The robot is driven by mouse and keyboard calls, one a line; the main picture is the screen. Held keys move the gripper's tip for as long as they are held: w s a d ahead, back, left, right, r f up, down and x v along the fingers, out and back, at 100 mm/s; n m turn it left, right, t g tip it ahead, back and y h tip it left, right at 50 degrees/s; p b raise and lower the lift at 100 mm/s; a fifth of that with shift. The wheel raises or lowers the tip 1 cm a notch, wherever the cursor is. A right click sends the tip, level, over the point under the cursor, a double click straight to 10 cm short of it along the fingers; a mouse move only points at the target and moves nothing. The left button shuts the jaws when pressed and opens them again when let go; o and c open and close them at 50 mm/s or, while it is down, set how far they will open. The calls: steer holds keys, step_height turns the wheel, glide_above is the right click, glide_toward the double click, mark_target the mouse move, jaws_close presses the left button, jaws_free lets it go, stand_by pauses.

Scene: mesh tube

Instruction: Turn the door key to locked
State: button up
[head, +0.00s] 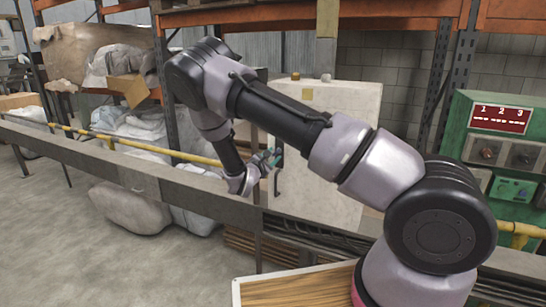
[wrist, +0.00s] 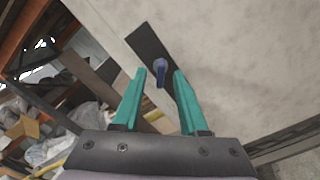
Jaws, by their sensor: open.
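The door key (wrist: 160,68) is a small blue-grey piece standing out from a dark plate (wrist: 147,43) on a pale door (wrist: 235,60) in the wrist view. The key looks upright or slightly tilted; its exact angle is hard to tell. My gripper (wrist: 160,76) is open, with one teal finger on each side of the key in the picture. I cannot tell whether either finger touches it. In the head view my gripper (head: 271,158) is at the left edge of the pale cabinet (head: 325,150), and the key is hidden or too small to make out.
A grey rail (head: 120,165) and a yellow pipe (head: 150,147) run in front of the cabinet. Shelving with wrapped bundles (head: 115,70) stands at the left. A green control panel (head: 500,140) is at the right, and a wooden board (head: 300,290) lies low in front.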

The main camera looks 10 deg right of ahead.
steer(key=shift+w+d, duration=0.15)
jaws_close()
steer(key=shift+n, duration=0.4)
steer(key=n, duration=0.2)
steer(key=shift+n, duration=2.6)
